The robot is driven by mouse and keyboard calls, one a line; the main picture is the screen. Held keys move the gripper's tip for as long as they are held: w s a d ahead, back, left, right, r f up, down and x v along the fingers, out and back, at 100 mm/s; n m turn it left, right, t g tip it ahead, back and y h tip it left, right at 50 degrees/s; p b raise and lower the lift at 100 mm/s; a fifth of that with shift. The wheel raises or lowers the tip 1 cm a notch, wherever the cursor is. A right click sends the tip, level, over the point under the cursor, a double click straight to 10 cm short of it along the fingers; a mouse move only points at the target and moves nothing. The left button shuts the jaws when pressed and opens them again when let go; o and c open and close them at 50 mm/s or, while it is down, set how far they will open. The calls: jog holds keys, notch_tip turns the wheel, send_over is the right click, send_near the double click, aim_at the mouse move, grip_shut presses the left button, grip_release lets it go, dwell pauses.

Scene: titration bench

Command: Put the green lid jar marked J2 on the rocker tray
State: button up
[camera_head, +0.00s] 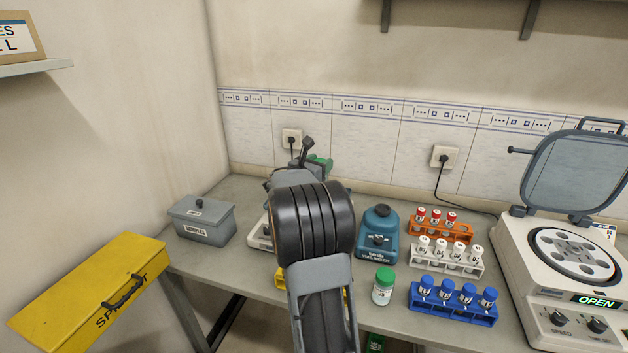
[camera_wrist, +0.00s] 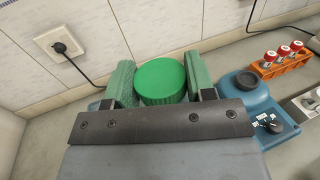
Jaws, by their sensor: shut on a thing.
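My gripper (camera_wrist: 160,86) is shut on a jar with a round green lid (camera_wrist: 161,80), with a green finger on each side of the lid. The jar's body and any marking are hidden. In the head view my gripper (camera_head: 316,162) shows beyond my arm, high over the back of the bench. A second green-lidded jar (camera_head: 383,287), white-bodied, stands upright near the bench's front edge; its label is too small to read. A pale device (camera_head: 259,233) shows partly behind my arm; I cannot tell whether it is the rocker tray.
A blue vortex mixer (camera_head: 379,234) stands right of my arm. Racks of red-capped (camera_head: 440,231), white-capped (camera_head: 447,258) and blue-capped tubes (camera_head: 453,302) stand beside a centrifuge (camera_head: 567,290) with its lid raised. A grey box (camera_head: 202,221) is at the left. The wall is close behind.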

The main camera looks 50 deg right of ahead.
jog(key=shift+w+d+f+p, duration=0.15)
jog(key=shift+w+d+f, duration=0.5)
jog(key=shift+f, duration=0.85)
jog(key=shift+w+d+f+p, duration=0.1)
jog(key=shift+w+d+f, duration=0.3)
jog(key=shift+w+f, duration=0.8)
jog(key=shift+w+d+f+p, duration=0.15)
jog(key=shift+w+d+f, duration=0.3)
jog(key=shift+f, duration=1.4)
jog(key=shift+s+f, duration=0.1)
jog(key=o, duration=1.1)
